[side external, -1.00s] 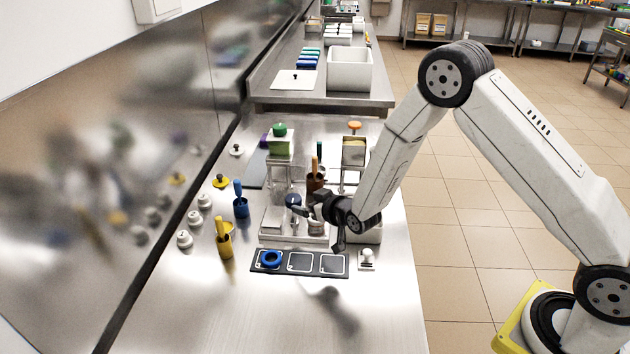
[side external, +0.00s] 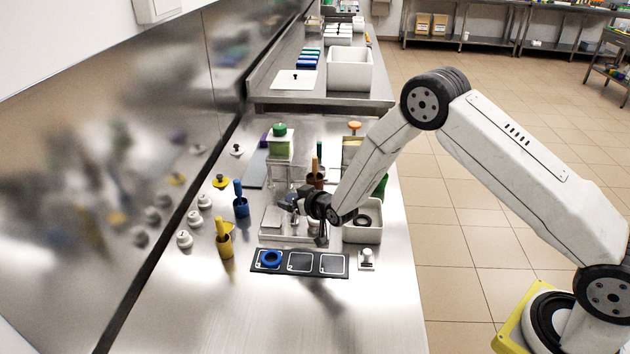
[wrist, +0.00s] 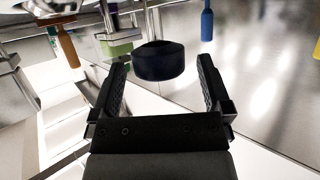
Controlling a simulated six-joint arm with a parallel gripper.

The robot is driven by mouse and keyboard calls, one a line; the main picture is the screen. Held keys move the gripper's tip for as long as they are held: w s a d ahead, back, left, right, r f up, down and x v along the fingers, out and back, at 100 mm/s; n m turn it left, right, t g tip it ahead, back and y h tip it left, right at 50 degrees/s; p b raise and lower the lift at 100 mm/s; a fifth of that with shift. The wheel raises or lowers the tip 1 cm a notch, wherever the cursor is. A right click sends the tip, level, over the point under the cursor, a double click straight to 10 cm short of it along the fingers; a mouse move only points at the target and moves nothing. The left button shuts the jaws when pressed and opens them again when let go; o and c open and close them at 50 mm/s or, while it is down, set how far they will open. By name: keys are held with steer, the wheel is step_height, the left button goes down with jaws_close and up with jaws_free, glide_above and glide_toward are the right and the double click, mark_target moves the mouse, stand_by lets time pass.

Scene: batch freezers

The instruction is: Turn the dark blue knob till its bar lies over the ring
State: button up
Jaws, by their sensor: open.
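The dark blue knob (wrist: 158,62) shows in the wrist view as a dark, round, short piece. It stands between and slightly beyond the fingertips of my gripper (wrist: 162,68), with a gap visible on each side. In the side view my gripper (side external: 290,203) is low over the metal unit (side external: 297,237), reaching left, open and empty. My gripper largely hides the knob there. The knob's bar and the ring it relates to cannot be made out in either view. A separate blue ring (side external: 271,257) lies on the left square of the dark panel.
The dark three-square panel (side external: 299,273) lies in front of the unit, a small white-knobbed block (side external: 366,258) to its right. A white bin (side external: 362,233) is right. The front bench is clear.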

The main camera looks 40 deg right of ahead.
steer(key=shift+w+f, duration=0.2)
steer(key=shift+w, duration=0.35)
steer(key=shift+c, duration=0.2)
steer(key=c, duration=1.2)
steer(key=shift+c, duration=0.2)
steer(key=shift+n+y, duration=0.8)
steer(key=shift+y, duration=0.1)
steer(key=shift+d+n+g+y, duration=0.1)
steer(key=shift+n+g+y, duration=0.6)
steer(key=shift+n+y, duration=1)
steer(key=shift+n+g+y, duration=1.1)
steer(key=shift+n+y, duration=0.7)
steer(key=shift+y, duration=0.2)
